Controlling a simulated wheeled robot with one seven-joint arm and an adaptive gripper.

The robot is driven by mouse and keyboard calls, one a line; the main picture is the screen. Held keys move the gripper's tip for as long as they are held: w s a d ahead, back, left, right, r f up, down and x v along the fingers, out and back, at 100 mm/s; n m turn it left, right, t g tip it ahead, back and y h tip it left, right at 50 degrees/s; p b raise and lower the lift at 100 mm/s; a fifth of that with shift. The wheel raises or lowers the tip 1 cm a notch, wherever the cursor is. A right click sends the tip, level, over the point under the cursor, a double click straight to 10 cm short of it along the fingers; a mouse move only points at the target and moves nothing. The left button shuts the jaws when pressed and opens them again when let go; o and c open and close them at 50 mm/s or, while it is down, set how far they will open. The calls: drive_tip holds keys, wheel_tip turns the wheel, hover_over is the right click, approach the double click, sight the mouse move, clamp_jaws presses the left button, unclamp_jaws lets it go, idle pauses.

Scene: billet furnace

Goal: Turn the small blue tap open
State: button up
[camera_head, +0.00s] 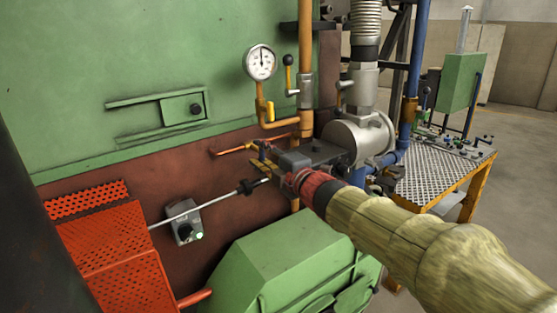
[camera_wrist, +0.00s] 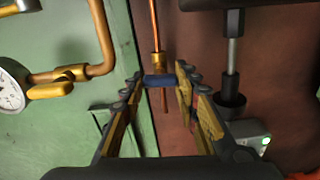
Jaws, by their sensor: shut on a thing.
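The small blue tap (camera_wrist: 160,81) shows in the wrist view between my fingertips, its handle lying crosswise to the thin copper pipe. A brass fitting (camera_wrist: 158,63) on that pipe sits just behind it. My gripper (camera_wrist: 163,80) is shut on the blue handle, with one finger at each end of it. In the head view my gripper (camera_head: 264,158) is at the end of the copper pipe (camera_head: 231,151), in front of the red-brown wall. The blue handle cannot be made out there, as the gripper and fittings cover it.
A pressure gauge (camera_head: 260,62) and a yellow-handled valve (camera_head: 264,106) are above the gripper. A rod with a black collar (camera_head: 246,187) runs close below it. A grey box with a green light (camera_head: 184,224) is on the wall. A green hood (camera_head: 285,257) stands below.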

drive_tip(key=shift+n+b, duration=0.35)
drive_tip(key=shift+n, duration=0.15)
drive_tip(key=o, duration=1.2)
drive_tip(key=shift+c, duration=0.2)
drive_tip(key=shift+s, duration=0.1)
drive_tip(key=v, duration=1.2)
drive_tip(key=shift+s, duration=0.15)
